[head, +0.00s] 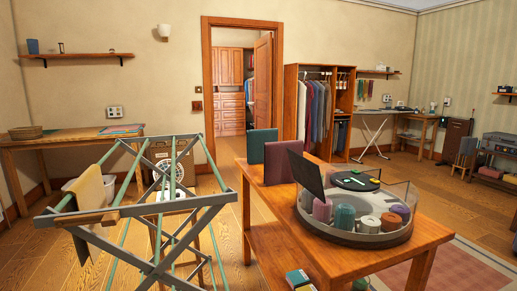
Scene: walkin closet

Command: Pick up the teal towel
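A teal rolled towel (344,218) stands in a round, clear-walled container (350,240) on the wooden table (400,240). It is between a mauve roll (322,210) on its left and a cream roll (369,226) on its right. A black disc with green marks (355,180) lies above and behind the rolls, and a dark upright panel (305,177) rises at the container's left. The rear of the container is partly hidden. My gripper is not in view.
A folding drying rack (160,215) with a tan cloth (92,190) stands on the left. Two upright boards (283,160) stand on the table behind the container. Teal books (298,279) are low at the front.

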